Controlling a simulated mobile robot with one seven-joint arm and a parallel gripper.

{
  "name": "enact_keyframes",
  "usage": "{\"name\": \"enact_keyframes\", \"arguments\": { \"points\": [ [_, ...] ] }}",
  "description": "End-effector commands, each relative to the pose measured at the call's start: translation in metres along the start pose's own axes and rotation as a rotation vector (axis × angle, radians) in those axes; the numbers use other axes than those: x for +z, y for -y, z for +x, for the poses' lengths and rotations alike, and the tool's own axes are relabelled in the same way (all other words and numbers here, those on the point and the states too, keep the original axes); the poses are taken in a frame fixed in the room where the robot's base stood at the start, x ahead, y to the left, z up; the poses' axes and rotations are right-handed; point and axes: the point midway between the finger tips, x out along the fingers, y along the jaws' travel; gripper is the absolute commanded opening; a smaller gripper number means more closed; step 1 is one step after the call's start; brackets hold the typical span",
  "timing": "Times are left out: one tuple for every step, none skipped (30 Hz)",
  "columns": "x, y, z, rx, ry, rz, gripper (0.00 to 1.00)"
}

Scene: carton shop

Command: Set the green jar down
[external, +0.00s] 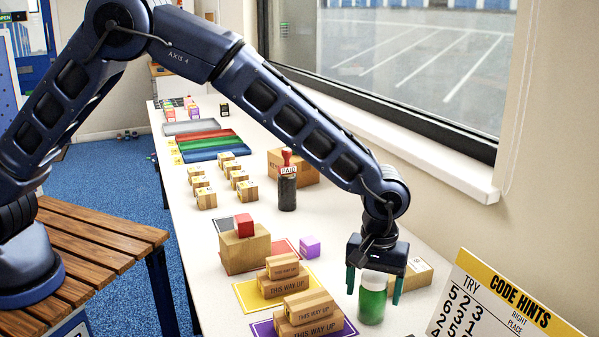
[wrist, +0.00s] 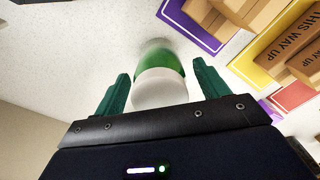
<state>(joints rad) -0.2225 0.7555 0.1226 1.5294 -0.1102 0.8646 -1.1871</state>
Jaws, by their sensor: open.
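The green jar (external: 371,304) has a white lid and stands upright on the white table, near its right edge in the external view. It also shows in the wrist view (wrist: 162,67), between the fingers with its lid toward me. My gripper (external: 373,290) points down over the jar, its green fingers on either side of it. In the wrist view my gripper (wrist: 161,90) is open, with a gap between the jar and each finger. The jar's base seems to rest on the table.
Cartons marked "THIS WAY UP" (external: 306,312) stand on a purple mat (external: 262,328) left of the jar. A yellow mat (external: 246,295) with cartons lies beyond. A cardboard box (external: 417,276) is right behind my gripper. The "CODE HINTS" board (external: 500,310) stands at the front right.

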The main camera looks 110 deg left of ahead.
Motion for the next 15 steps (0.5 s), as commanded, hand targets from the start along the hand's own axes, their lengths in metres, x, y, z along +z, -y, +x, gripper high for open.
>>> {"name": "enact_keyframes", "arguments": {
  "points": [
    [0.000,-0.001,-0.009,0.003,-0.001,0.001,0.74],
    [0.001,-0.001,-0.015,0.004,-0.001,0.001,0.74],
    [0.001,-0.001,-0.023,0.004,-0.001,0.001,0.74],
    [0.001,-0.001,-0.029,0.004,-0.001,0.001,0.74],
    [0.001,-0.001,-0.035,0.005,-0.001,0.001,0.74],
    [0.001,-0.001,-0.043,0.004,-0.001,0.001,0.74],
    [0.000,-0.001,-0.049,0.005,-0.001,0.000,0.74],
    [0.000,-0.001,-0.055,0.005,-0.001,0.000,0.74],
    [0.000,-0.001,-0.062,0.004,-0.001,0.000,0.74],
    [0.000,-0.001,-0.068,0.003,-0.001,0.000,0.74],
    [0.000,-0.001,-0.073,0.003,-0.001,0.000,0.74],
    [0.000,0.000,-0.079,0.004,-0.001,0.000,0.74],
    [0.000,0.000,-0.084,0.003,-0.001,0.000,0.74],
    [0.000,0.000,-0.088,0.003,0.000,0.000,0.74],
    [0.000,-0.001,-0.092,0.003,0.000,0.000,0.74]
  ]
}}
